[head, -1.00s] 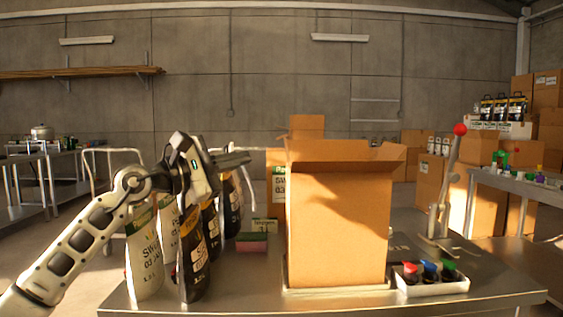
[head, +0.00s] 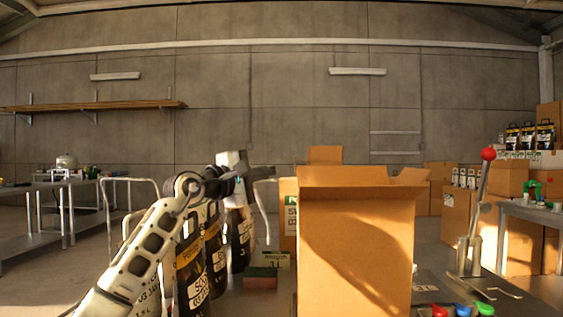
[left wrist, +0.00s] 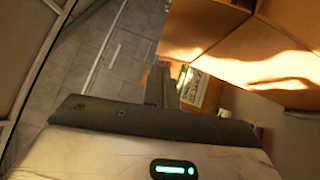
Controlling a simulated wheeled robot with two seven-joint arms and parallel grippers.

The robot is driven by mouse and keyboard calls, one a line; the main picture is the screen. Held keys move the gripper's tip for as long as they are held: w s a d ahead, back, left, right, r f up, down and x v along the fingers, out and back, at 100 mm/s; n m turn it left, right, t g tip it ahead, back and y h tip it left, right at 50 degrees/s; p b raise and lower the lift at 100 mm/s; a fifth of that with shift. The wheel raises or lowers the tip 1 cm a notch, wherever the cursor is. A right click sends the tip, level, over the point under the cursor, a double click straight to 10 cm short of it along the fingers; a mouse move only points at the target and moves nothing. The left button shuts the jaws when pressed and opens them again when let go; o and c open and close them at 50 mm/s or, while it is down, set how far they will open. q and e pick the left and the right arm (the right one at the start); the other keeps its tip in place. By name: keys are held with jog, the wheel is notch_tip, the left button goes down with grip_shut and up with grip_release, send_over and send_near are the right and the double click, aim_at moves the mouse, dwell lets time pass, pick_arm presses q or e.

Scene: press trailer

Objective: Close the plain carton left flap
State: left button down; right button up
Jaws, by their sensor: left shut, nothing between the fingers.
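The plain carton (head: 357,255) stands upright on the metal table, its top edge near my eye level. Its front flap shows as a narrow strip along the top, and a flap at the right (head: 410,177) sticks outward. I cannot clearly make out the left flap in the head view. My left gripper (head: 264,173) is shut and empty, just left of the carton's upper left edge, with a small gap in the picture. In the left wrist view the shut fingers (left wrist: 158,85) point toward brown cardboard panels (left wrist: 245,45) at the upper right. My right gripper is out of view.
Dark labelled bags (head: 190,265) stand on the table behind and beside my left arm. A lever with a red knob (head: 488,154) and several coloured caps (head: 462,310) are to the right.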

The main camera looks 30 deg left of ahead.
pick_arm(q)
jog(key=shift+w+d+r, duration=0.15)
jog(key=shift+w+d, duration=0.3)
jog(key=shift+d, duration=0.35)
jog(key=shift+w+d+r, duration=0.15)
jog(key=shift+w+d, duration=0.3)
jog(key=shift+d, duration=0.35)
